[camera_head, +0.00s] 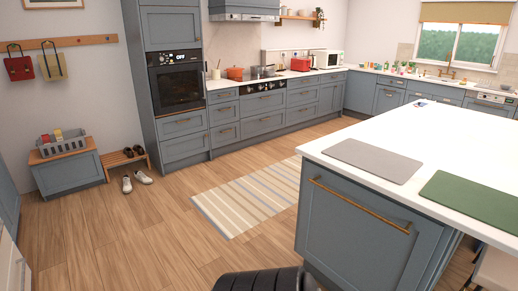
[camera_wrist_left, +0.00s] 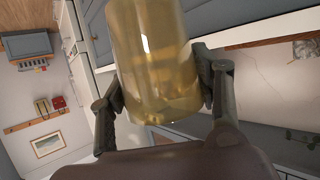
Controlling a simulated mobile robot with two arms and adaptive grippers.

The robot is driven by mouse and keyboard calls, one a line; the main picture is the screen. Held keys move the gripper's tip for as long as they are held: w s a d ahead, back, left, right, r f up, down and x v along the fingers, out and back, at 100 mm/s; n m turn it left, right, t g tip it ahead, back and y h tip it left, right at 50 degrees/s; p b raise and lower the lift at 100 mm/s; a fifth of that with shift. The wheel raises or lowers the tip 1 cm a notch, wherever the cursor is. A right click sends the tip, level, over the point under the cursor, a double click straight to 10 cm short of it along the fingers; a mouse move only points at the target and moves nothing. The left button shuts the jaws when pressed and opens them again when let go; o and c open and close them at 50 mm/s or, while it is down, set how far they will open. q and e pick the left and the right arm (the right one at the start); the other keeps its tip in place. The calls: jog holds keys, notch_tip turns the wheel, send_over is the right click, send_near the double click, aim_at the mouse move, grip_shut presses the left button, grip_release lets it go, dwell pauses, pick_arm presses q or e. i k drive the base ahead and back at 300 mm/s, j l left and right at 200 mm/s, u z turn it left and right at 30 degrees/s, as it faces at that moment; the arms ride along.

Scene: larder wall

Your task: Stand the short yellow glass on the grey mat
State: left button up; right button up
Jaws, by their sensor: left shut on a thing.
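The short yellow glass (camera_wrist_left: 152,55) is see-through amber and fills the upper middle of the left wrist view. My left gripper (camera_wrist_left: 160,85) is shut on it, with one finger against each side. The glass's upper end is cut off by the frame edge. The grey mat (camera_head: 373,159) lies flat and bare on the white island top in the head view. Neither the glass nor my left gripper's fingers show in the head view. My right gripper is in neither view.
A green mat (camera_head: 467,199) lies on the island top (camera_head: 440,135), in front and to the right of the grey one. A striped rug (camera_head: 250,195) is on the floor left of the island.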

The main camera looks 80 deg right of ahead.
aim_at(354, 142)
jog(key=z, duration=0.45)
jog(key=l+z, duration=0.15)
jog(key=z, duration=0.7)
jog(key=l+z, duration=0.1)
jog(key=z, duration=0.75)
jog(key=i+l+z, duration=0.2)
jog(key=z, duration=0.2)
jog(key=i+l+z, duration=0.2)
jog(key=z, duration=0.15)
jog(key=i+l+z, duration=0.2)
jog(key=z, duration=0.2)
jog(key=i+z, duration=0.4)
jog(key=k, duration=0.1)
